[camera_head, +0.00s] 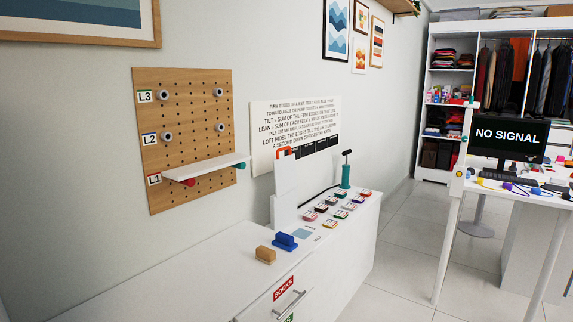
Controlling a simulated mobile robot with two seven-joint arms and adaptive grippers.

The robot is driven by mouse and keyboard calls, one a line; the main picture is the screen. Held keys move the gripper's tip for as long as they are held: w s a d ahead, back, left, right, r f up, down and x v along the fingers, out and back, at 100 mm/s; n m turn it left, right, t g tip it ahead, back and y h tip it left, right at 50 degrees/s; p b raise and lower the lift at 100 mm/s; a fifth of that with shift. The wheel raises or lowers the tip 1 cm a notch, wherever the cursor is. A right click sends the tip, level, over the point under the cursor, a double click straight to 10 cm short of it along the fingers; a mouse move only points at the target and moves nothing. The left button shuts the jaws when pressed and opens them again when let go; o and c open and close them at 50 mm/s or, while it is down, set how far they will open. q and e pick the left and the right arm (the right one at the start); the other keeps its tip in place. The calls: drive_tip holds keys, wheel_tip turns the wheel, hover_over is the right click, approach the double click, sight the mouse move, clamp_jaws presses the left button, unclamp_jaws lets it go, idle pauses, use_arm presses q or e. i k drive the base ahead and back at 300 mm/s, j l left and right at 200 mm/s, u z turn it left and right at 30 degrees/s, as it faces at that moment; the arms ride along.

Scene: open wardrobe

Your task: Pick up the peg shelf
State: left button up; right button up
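The peg shelf (205,167) is a white flat board fixed low on a wooden pegboard (187,118) at the left wall, beside the label L1. It tilts slightly, its right end higher in the picture. A red peg end (190,182) shows under its left part and a teal peg end (241,165) at its right end. Grey round pegs sit higher on the board, by labels L2 (150,139) and L3 (145,96). Neither of my grippers is in view.
A white cabinet (215,275) stands below the pegboard, with a tan block (265,255), a blue block (285,241), several small labelled pieces and a teal pump-like object (346,172). A text sign (296,122) hangs behind. A desk with a monitor (508,136) and an open wardrobe stand right.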

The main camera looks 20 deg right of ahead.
sight(180, 174)
drive_tip(key=i+l, duration=0.2)
drive_tip(key=i+l+u, duration=0.15)
drive_tip(key=l, duration=0.3)
drive_tip(key=i+l, duration=0.25)
drive_tip(key=i+l+u, duration=0.15)
drive_tip(key=l, duration=0.25)
drive_tip(key=i+l, duration=0.2)
drive_tip(key=l, duration=0.2)
drive_tip(key=j+u, duration=0.05)
